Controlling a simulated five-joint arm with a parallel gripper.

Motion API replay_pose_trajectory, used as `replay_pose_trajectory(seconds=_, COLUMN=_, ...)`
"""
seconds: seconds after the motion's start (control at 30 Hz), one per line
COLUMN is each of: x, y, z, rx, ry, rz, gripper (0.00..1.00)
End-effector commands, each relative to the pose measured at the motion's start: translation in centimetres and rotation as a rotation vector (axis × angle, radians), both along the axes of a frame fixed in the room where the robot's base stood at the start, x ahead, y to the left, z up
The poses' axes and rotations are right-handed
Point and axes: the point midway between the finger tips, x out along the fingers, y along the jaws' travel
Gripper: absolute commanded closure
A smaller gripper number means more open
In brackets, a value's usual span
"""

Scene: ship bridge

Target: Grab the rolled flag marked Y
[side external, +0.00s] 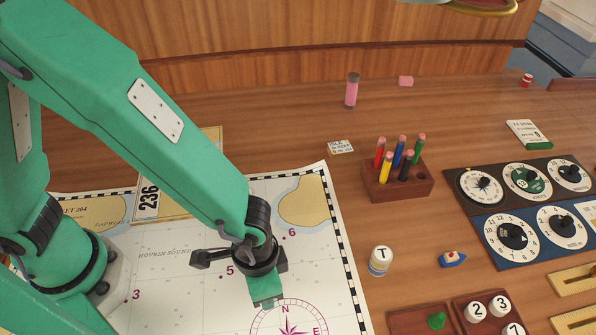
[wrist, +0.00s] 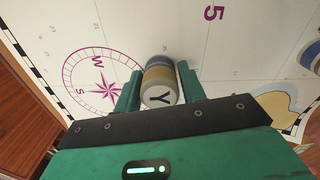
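The rolled flag marked Y (wrist: 159,88) is a short roll with a white end bearing a black Y, a yellowish band and a grey-blue far part. In the wrist view it stands between the two green fingers of my gripper (wrist: 160,84). The fingers lie close along both its sides; I cannot tell whether they press on it. In the side view my gripper (side external: 266,290) is low over the chart, and the Y flag is hidden there.
The chart (side external: 185,270) lies under my gripper. A flag marked T (side external: 380,261) stands right of it, near a small toy boat (side external: 452,259). A wooden pencil block (side external: 397,184) is behind; dial panels (side external: 512,236) and numbered pieces (side external: 475,311) lie right.

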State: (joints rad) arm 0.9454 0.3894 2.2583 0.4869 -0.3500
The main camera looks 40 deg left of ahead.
Motion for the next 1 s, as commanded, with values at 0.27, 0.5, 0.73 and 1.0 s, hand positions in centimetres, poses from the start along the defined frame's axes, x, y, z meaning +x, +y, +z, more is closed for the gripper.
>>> replay_pose_trajectory(seconds=0.27, x=0.0, y=0.0, z=0.0, rx=0.000, ry=0.000, rz=0.000, gripper=0.88)
replay_pose_trajectory(seconds=0.5, x=0.0, y=0.0, z=0.2, rx=-0.001, ry=-0.001, rz=0.000, gripper=0.88)
replay_pose_trajectory(seconds=0.73, x=0.1, y=-0.1, z=1.6, rx=-0.003, ry=-0.002, rz=0.000, gripper=0.88)
replay_pose_trajectory(seconds=1.0, x=0.1, y=-0.1, z=4.8, rx=-0.005, ry=-0.004, rz=0.000, gripper=0.88)
